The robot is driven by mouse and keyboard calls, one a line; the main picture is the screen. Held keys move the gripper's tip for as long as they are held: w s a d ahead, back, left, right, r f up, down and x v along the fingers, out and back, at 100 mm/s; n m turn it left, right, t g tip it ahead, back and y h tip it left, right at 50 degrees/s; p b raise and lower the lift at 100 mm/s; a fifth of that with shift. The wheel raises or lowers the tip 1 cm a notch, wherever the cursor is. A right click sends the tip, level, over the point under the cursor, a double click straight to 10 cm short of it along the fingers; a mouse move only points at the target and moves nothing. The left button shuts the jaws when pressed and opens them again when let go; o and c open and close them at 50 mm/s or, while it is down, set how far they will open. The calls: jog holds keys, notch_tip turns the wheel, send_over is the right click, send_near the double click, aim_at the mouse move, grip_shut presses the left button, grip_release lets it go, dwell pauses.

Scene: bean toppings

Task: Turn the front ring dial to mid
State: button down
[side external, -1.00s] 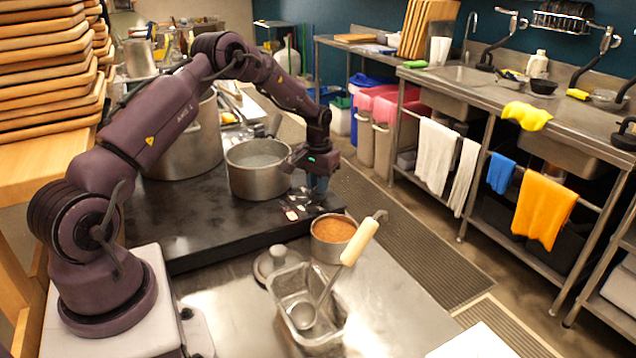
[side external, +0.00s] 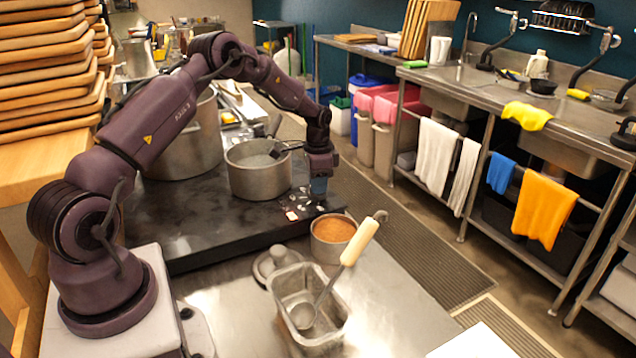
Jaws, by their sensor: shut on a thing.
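My gripper (side external: 318,186) points down at the right end of the black cooktop (side external: 215,232), over its control area. The control panel (side external: 298,207) shows there as a dark patch with small light marks and a red spot. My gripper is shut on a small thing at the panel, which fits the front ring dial. The dial itself is hidden by the fingers, so its setting cannot be read.
A steel pot (side external: 258,180) stands on the cooktop just left of my gripper, with a larger pot (side external: 190,150) behind. In front are a small pot of brown food (side external: 334,230), a lid (side external: 277,262) and a steel pan (side external: 292,284) with a ladle (side external: 358,243).

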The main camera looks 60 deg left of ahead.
jog(key=shift+m, duration=0.6)
jog(key=c, duration=1.1)
grip_release()
jog(key=shift+r, duration=0.1)
notch_tip(320, 180, up, 13)
jog(key=shift+f, duration=0.1)
